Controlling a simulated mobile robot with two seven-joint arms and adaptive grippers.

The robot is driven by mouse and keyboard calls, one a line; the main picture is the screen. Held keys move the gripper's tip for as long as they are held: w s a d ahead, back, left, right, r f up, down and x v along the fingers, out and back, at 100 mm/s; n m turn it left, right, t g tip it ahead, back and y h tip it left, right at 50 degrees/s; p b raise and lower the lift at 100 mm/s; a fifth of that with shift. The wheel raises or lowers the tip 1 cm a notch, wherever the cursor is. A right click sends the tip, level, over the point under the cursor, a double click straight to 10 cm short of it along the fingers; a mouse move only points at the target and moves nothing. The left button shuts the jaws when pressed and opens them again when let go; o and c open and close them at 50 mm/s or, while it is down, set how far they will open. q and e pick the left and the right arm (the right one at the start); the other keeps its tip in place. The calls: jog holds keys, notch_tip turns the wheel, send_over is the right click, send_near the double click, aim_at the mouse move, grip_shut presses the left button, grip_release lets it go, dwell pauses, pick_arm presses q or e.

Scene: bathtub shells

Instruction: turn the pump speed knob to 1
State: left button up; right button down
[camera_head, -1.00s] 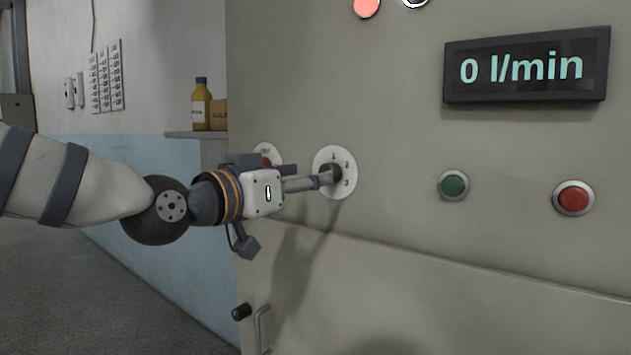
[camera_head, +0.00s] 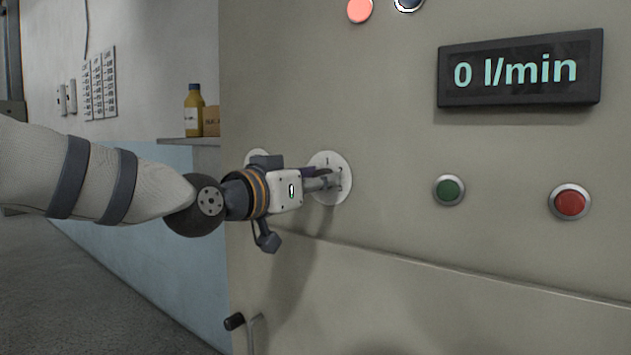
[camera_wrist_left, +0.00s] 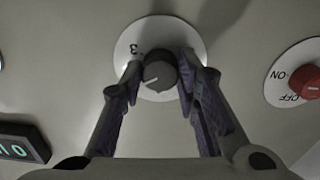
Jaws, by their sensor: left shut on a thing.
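The pump speed knob (camera_wrist_left: 161,72) is dark and round, with a pale pointer line, on a white dial plate (camera_wrist_left: 160,29). In the head view my left gripper (camera_head: 330,181) reaches the dial plate (camera_head: 331,160) from the left and hides most of the knob. My right gripper is not in view.
A display (camera_head: 520,70) reads 0 l/min. A green button (camera_head: 449,190) and a red button (camera_head: 570,202) are to the right. An ON/OFF switch (camera_wrist_left: 307,85) sits beside the dial. A crank-like handle (camera_head: 234,321) sticks out below. A bottle (camera_head: 194,112) stands on a shelf.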

pick_arm(q)
jog(key=shift+n, duration=0.3)
jog(key=shift+n+p, duration=0.65)
jog(key=shift+n, duration=4.95)
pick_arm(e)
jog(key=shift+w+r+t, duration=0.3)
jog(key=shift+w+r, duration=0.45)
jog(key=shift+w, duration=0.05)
pick_arm(q)
jog(key=o, duration=1.2)
jog(key=shift+d, duration=0.1)
jog(key=shift+c, duration=0.2)
